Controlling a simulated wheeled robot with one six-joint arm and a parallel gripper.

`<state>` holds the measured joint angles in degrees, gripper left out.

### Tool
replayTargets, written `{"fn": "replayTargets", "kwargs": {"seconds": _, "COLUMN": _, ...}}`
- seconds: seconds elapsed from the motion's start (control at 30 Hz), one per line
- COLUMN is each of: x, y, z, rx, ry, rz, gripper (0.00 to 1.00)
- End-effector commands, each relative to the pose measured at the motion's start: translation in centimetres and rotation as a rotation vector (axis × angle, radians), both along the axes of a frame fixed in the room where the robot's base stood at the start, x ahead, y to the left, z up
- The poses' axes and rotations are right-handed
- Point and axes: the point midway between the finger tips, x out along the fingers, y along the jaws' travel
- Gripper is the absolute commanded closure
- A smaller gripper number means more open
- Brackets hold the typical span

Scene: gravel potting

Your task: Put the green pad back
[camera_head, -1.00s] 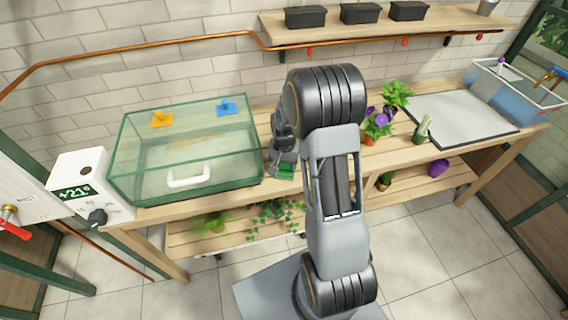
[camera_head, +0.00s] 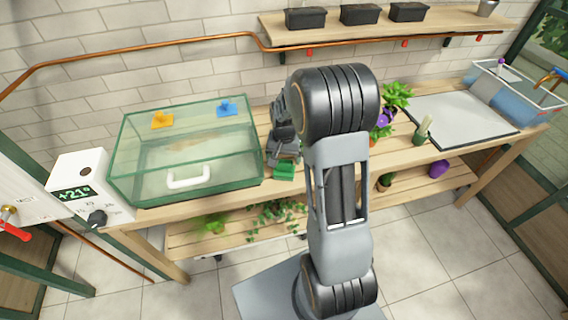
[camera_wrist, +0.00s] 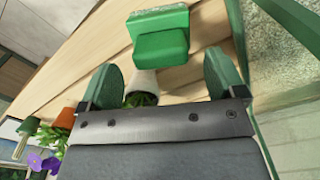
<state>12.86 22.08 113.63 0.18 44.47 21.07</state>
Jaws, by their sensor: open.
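The green pad (camera_head: 284,170) rests on the wooden bench, just right of the green-framed glass box (camera_head: 120,160). In the wrist view the green pad (camera_wrist: 160,46) lies ahead of my gripper (camera_wrist: 163,78), with a raised green block on a wider green part. My gripper is open, its two green fingers apart on either side, and the pad is clear of the fingertips. In the head view my gripper (camera_head: 284,147) is close to the pad, partly hidden by my arm.
A small white pot with a plant (camera_wrist: 142,88) shows between my fingers, below them. Purple flowers in a terracotta pot (camera_wrist: 65,118) stand on the bench to the left in the wrist view. A grey mat (camera_head: 460,118) and a clear bin (camera_head: 515,90) are farther right.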

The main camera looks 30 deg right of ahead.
Motion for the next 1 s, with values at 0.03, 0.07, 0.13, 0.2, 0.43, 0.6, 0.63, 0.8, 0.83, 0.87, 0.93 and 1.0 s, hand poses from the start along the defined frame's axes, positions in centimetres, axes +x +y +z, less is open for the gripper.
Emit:
{"fn": "replayTargets", "kwargs": {"seconds": 0.03, "x": 0.1, "y": 0.0, "z": 1.1, "rx": -0.001, "ry": -0.005, "rz": 0.000, "gripper": 0.11}}
{"fn": "replayTargets", "kwargs": {"seconds": 0.07, "x": 0.1, "y": 0.0, "z": 1.7, "rx": -0.001, "ry": -0.005, "rz": 0.000, "gripper": 0.11}}
{"fn": "replayTargets", "kwargs": {"seconds": 0.13, "x": 0.1, "y": 0.0, "z": 3.0, "rx": -0.001, "ry": -0.005, "rz": 0.000, "gripper": 0.11}}
{"fn": "replayTargets", "kwargs": {"seconds": 0.2, "x": 0.1, "y": 0.0, "z": 4.2, "rx": -0.001, "ry": -0.004, "rz": 0.000, "gripper": 0.11}}
{"fn": "replayTargets", "kwargs": {"seconds": 0.43, "x": 0.0, "y": 0.0, "z": 6.9, "rx": 0.000, "ry": -0.002, "rz": 0.000, "gripper": 0.11}}
{"fn": "replayTargets", "kwargs": {"seconds": 0.6, "x": 0.0, "y": 0.0, "z": 7.7, "rx": 0.001, "ry": 0.001, "rz": 0.000, "gripper": 0.11}}
{"fn": "replayTargets", "kwargs": {"seconds": 0.63, "x": 0.0, "y": 0.0, "z": 7.7, "rx": 0.001, "ry": 0.001, "rz": 0.000, "gripper": 0.11}}
{"fn": "replayTargets", "kwargs": {"seconds": 0.8, "x": 0.0, "y": 0.0, "z": 7.8, "rx": 0.001, "ry": 0.001, "rz": 0.000, "gripper": 0.11}}
{"fn": "replayTargets", "kwargs": {"seconds": 0.83, "x": 0.0, "y": 0.0, "z": 7.8, "rx": 0.001, "ry": 0.001, "rz": 0.000, "gripper": 0.11}}
{"fn": "replayTargets", "kwargs": {"seconds": 0.87, "x": 0.0, "y": 0.0, "z": 7.8, "rx": 0.001, "ry": 0.001, "rz": 0.000, "gripper": 0.11}}
{"fn": "replayTargets", "kwargs": {"seconds": 0.93, "x": 0.0, "y": 0.0, "z": 7.8, "rx": 0.001, "ry": 0.001, "rz": 0.000, "gripper": 0.11}}
{"fn": "replayTargets", "kwargs": {"seconds": 1.0, "x": 0.0, "y": 0.0, "z": 7.8, "rx": 0.001, "ry": 0.001, "rz": 0.000, "gripper": 0.11}}
